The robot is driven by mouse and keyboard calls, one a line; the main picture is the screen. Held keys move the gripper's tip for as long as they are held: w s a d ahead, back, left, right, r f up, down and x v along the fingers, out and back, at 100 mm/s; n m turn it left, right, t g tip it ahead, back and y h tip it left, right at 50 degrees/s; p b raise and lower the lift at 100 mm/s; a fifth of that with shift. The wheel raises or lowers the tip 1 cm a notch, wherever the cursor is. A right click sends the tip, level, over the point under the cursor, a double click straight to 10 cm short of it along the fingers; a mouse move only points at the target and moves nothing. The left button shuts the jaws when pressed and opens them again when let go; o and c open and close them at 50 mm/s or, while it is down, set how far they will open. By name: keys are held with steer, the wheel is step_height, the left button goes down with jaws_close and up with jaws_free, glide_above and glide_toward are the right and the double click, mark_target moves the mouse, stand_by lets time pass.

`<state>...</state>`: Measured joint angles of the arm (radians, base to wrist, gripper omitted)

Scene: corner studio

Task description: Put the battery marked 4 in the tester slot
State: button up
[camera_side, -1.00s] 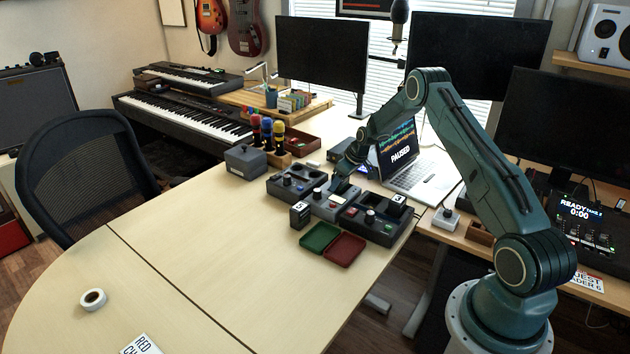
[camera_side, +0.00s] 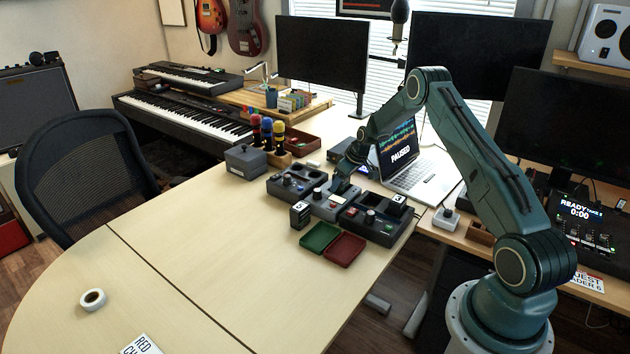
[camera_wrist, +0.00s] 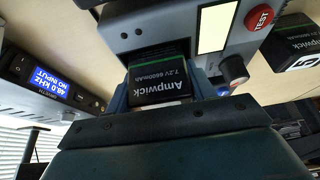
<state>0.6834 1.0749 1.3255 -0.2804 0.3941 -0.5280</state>
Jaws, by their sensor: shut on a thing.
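My gripper (camera_side: 343,182) reaches down at the grey tester (camera_side: 325,205) in the middle of the row of devices. In the wrist view my gripper (camera_wrist: 161,92) is shut on a black battery (camera_wrist: 162,80) with a green stripe, labelled Ampwick 7.2V 6600mAh. Its number does not show. The battery is right against the grey tester body (camera_wrist: 165,30), which has a red TEST button (camera_wrist: 260,16). I cannot tell how deep it sits, as the slot is hidden.
Another battery (camera_side: 300,216) with a white number label stands in front of the tester. A dark unit (camera_side: 372,222) with a battery (camera_side: 397,204) is to the right. Green (camera_side: 319,237) and red (camera_side: 345,248) trays lie in front. An open laptop (camera_side: 415,178) stands behind.

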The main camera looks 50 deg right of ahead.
steer(key=shift+s, duration=0.15)
steer(key=shift+r, duration=0.4)
steer(key=shift+w+r, duration=0.1)
steer(key=shift+w, duration=0.2)
stand_by(0.6)
steer(key=shift+s+f, duration=0.1)
steer(key=shift+f, duration=0.75)
stand_by(0.5)
steer(key=shift+r, duration=0.95)
stand_by(0.5)
steer(key=shift+f, duration=0.85)
stand_by(0.8)
steer(key=o, duration=0.9)
steer(key=shift+f, duration=0.15)
steer(key=shift+s, duration=0.1)
steer(key=shift+v, duration=5.6)
